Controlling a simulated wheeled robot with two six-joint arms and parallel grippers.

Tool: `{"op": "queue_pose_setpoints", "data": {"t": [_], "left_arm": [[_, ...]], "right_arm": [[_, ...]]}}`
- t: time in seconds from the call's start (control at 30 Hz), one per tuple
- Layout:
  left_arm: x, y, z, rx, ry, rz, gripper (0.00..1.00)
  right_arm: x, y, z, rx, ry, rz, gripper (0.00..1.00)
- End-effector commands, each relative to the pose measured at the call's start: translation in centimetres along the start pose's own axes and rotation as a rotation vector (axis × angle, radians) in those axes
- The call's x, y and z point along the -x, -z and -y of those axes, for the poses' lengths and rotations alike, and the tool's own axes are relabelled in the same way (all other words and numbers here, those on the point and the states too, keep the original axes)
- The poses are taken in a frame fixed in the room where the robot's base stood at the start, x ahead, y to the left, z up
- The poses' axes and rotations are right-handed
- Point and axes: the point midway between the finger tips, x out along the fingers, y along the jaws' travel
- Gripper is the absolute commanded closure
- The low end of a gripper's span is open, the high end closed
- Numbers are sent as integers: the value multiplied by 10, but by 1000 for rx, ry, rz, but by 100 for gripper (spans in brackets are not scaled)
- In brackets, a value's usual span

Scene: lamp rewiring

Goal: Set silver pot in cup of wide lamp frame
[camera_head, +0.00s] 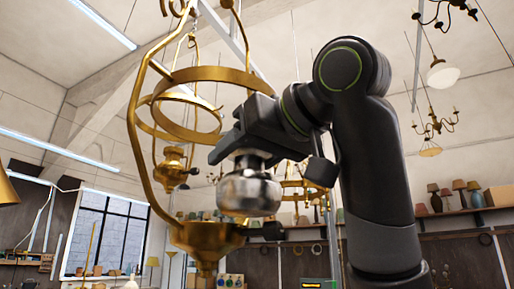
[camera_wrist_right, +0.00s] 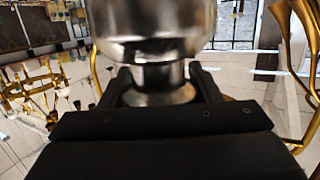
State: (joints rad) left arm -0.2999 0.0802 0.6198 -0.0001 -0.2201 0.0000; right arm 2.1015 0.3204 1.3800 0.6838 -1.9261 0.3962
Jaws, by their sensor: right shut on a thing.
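The silver pot (camera_head: 248,192) is a rounded, shiny vessel with a narrower neck on top. My right gripper (camera_head: 245,151) is shut on its neck and holds it upright. In the right wrist view the pot (camera_wrist_right: 150,25) fills the top middle, its neck between the two fingers (camera_wrist_right: 158,82). The wide lamp frame (camera_head: 137,115) is brass, with curved arms and rings. Its cup (camera_head: 205,236) is at the bottom. The pot is above the cup and to its right in the picture, overlapping its right rim; I cannot tell whether they touch. My left gripper is out of view.
A brass ring (camera_head: 205,75) of the frame is above and left of my gripper. Another hanging lamp with a brass body (camera_head: 172,167) is behind the frame. More chandeliers (camera_head: 437,125) hang at the right. A shelf with lamps (camera_head: 470,208) lines the back wall.

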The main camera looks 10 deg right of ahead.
Motion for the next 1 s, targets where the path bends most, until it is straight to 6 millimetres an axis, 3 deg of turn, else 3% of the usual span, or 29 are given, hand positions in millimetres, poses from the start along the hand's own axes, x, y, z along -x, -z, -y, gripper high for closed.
{"op": "queue_pose_setpoints", "data": {"t": [0.8, 1.0], "left_arm": [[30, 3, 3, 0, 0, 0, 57], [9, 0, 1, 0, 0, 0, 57]], "right_arm": [[-60, 12, 25, 0, 1, 0, 75], [-62, -9, 24, 0, 0, -2, 75]]}}
